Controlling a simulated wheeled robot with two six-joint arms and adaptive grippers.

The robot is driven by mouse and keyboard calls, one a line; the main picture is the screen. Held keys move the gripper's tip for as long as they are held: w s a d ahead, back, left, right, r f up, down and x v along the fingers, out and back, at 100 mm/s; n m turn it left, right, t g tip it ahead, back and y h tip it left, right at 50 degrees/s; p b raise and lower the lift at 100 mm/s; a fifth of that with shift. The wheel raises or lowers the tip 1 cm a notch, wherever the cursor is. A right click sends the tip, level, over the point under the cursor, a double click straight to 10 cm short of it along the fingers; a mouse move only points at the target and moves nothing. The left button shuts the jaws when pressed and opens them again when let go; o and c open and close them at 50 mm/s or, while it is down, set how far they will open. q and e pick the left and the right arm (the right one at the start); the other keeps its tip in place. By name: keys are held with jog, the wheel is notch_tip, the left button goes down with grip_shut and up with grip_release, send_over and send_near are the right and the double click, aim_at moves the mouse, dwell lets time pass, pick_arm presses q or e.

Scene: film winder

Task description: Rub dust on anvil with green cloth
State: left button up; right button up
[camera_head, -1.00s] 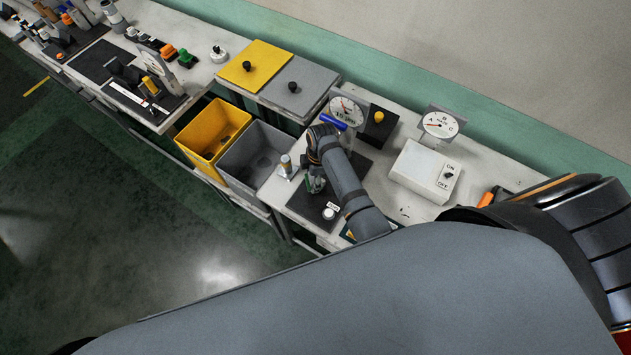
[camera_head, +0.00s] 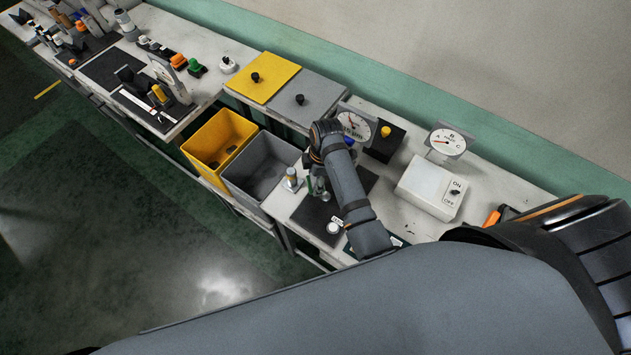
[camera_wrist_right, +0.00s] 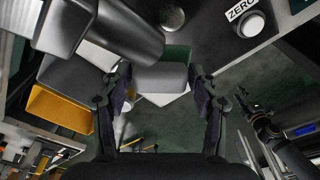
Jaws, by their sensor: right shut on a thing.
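My right gripper (camera_head: 316,184) points down over the black mat (camera_head: 312,214) in the head view. A small green piece, apparently the green cloth (camera_head: 310,184), shows at its fingers. In the right wrist view the two fingers (camera_wrist_right: 163,98) stand either side of a grey block with a pale lower edge and green behind it; the cloth's outline is unclear there. A round silver top, apparently the anvil (camera_wrist_right: 172,18), is at the top of the wrist view, apart from the fingers. Dust on it cannot be made out.
A silver post with a tan top (camera_head: 292,178) stands left of my gripper. A white ZERO button (camera_head: 334,227) sits on the mat. Yellow (camera_head: 205,165) and grey (camera_head: 240,182) bins are to the left. A dial gauge (camera_head: 355,124) and white switch box (camera_head: 431,189) are behind and to the right.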

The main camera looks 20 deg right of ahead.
aim_at(315, 179)
jog(key=shift+r, duration=1.55)
jog(key=shift+a, duration=0.1)
jog(key=shift+w+r, duration=0.1)
